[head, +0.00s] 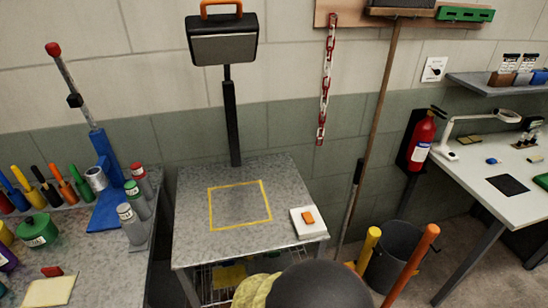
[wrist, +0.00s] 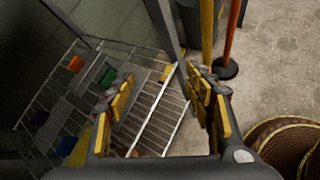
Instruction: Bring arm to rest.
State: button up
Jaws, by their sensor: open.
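My gripper (wrist: 162,78) shows in the wrist view with its two yellow-padded fingers spread apart. It is open, and nothing is between the fingers. It points down towards a wire shelf (wrist: 160,122), which shows behind and between the fingers; I cannot tell the distance. In the head view a dark rounded shape at the bottom edge looks like part of my arm, and my gripper cannot be made out there. Most of the arm is out of view.
A grey table (head: 190,235) bears a yellow-outlined square and a white block with an orange piece. A grey bin (head: 402,245) and yellow and orange posts stand right of it. A tool bench (head: 150,215) is left, a white workbench (head: 480,185) right. Ribbed coils (wrist: 285,145) lie lower right.

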jog(key=s+d+r+m+g+y+p, duration=0.1)
jog(key=s+d+r+m+g, duration=0.3)
jog(key=s+r+m, duration=0.35)
jog(key=s+d+r+m+g+y, duration=0.2)
jog(key=s+d+r+m+g, duration=0.3)
jog(key=r+m, duration=0.4)
jog(key=s+d+r+m+t+y, duration=0.1)
jog(key=r+m, duration=0.3)
jog(key=r, duration=0.4)
jog(key=s+d+r+m+t+y+p, duration=0.1)
jog(key=s+d+r+m+t+y, duration=0.1)
jog(key=r, duration=0.7)
jog(key=shift+s+d+r+m+t, duration=0.3)
jog(key=shift+s+d+m+t, duration=0.15)
jog(key=shift+d+m+t, duration=0.85)
